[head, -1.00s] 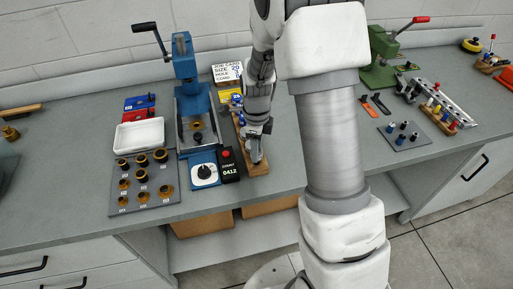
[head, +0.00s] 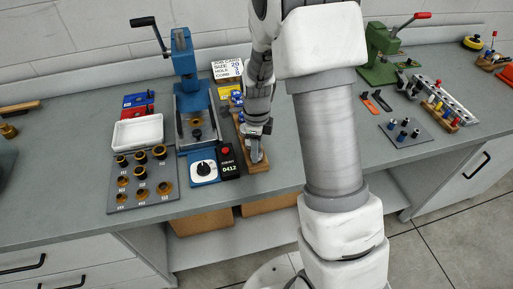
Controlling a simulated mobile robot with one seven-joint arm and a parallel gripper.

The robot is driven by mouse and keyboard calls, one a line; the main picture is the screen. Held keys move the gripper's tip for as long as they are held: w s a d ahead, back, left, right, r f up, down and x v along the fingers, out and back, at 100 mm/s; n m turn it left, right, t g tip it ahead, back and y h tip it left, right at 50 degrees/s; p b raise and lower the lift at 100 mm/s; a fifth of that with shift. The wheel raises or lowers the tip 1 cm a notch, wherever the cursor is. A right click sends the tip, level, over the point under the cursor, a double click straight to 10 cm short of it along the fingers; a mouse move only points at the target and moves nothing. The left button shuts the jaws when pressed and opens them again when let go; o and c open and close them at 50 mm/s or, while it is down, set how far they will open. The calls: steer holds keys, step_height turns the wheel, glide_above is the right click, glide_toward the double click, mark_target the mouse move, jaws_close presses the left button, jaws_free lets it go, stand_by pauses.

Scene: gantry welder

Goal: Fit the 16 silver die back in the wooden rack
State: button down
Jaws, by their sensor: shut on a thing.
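The wooden rack (head: 257,169) is a narrow brown strip on the grey bench, beside the black counter box. My gripper (head: 256,157) points down over the front end of this rack, shut on a small silver piece, which I take for the silver die. The fingers and wrist hide most of that piece and the rack's middle. I cannot read a number on it or tell whether it touches the rack.
A blue press (head: 193,90) and a grey plate of brass rings (head: 143,180) stand left, with a white tray (head: 139,133). The black counter box (head: 228,163) is close beside the rack. A green press (head: 382,55) and another wooden rack (head: 440,117) stand right.

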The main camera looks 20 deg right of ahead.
steer(key=shift+f+b, duration=0.3)
steer(key=shift+f, duration=0.2)
steer(key=shift+c, duration=1.7)
jaws_free()
steer(key=shift+r, duration=0.1)
steer(key=shift+r, duration=0.1)
step_height(320, 180, up, 17)
steer(key=p, duration=0.2)
steer(key=s+r+n+t, duration=0.2)
steer(key=s+r+n, duration=0.3)
steer(key=s+n, duration=0.5)
steer(key=s+r+n+t, duration=0.3)
steer(key=s+r+n, duration=0.2)
steer(key=s+n, duration=0.5)
steer(key=shift+s+n+t, duration=0.25)
steer(key=shift+n+t, duration=0.05)
steer(key=shift+n, duration=1.4)
